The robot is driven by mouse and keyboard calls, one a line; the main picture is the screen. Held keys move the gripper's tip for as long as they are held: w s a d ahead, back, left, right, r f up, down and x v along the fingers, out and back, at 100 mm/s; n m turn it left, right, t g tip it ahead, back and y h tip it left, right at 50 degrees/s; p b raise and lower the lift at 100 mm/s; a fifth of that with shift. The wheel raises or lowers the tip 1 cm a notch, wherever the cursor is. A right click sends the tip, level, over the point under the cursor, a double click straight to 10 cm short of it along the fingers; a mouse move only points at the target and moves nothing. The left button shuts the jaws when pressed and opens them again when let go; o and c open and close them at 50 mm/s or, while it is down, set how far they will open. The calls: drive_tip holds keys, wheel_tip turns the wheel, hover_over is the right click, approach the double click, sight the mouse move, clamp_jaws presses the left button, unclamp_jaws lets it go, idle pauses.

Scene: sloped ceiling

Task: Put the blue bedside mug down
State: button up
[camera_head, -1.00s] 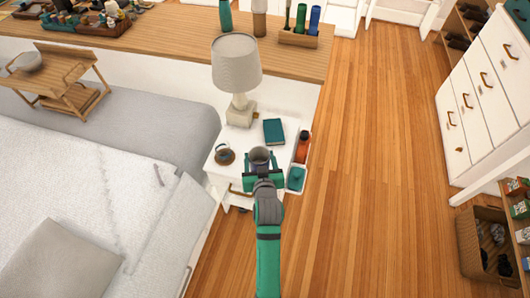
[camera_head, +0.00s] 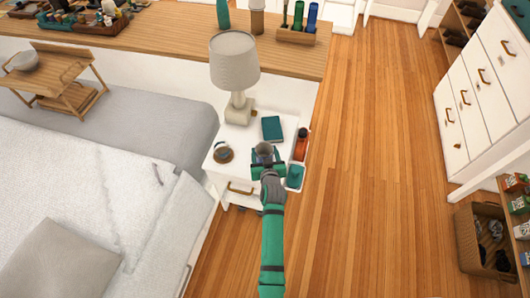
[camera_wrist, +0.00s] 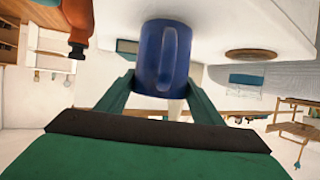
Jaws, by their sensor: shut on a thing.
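The blue mug (camera_wrist: 160,62) is between the fingers of my gripper (camera_wrist: 160,100) in the wrist view, its handle facing the camera. In the head view my gripper (camera_head: 265,158) is over the front right of the white nightstand (camera_head: 236,174), and the mug's rim and dark inside (camera_head: 264,148) show between the fingers. The gripper is shut on the mug. The wrist view appears upside down, with the nightstand's white top at the upper edge, close to the mug's base. I cannot tell whether the mug touches it.
A lamp (camera_head: 236,75) stands at the back of the nightstand, with a teal book (camera_head: 272,128) beside it. A round brown coaster (camera_head: 224,156) lies at the left. An orange bottle (camera_head: 301,146) and a teal item (camera_head: 294,176) sit along the right side. The bed (camera_head: 110,195) is at the left.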

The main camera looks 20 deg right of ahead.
drive_tip(key=shift+f, duration=0.1)
drive_tip(key=o, duration=1.3)
drive_tip(key=shift+s, duration=0.1)
drive_tip(key=s+a+r, duration=0.3)
drive_tip(key=s+a, duration=0.3)
drive_tip(key=s, duration=0.6)
drive_tip(key=s+a+r+n+t+y, duration=0.1)
drive_tip(key=s+a+r, duration=0.3)
drive_tip(key=s, duration=0.9)
drive_tip(key=s+a+r, duration=0.2)
drive_tip(key=s+a, duration=0.5)
drive_tip(key=s, duration=0.5)
drive_tip(key=shift+n+t+y, duration=0.5)
drive_tip(key=shift+n+y, duration=0.2)
drive_tip(key=shift+y, duration=0.2)
drive_tip(key=s+r, duration=0.2)
drive_tip(key=s+a+r, duration=0.1)
drive_tip(key=s+r, duration=0.2)
drive_tip(key=s+a+r, duration=0.1)
drive_tip(key=s+r, duration=0.1)
drive_tip(key=s, duration=0.1)
drive_tip(key=shift+a+r, duration=0.2)
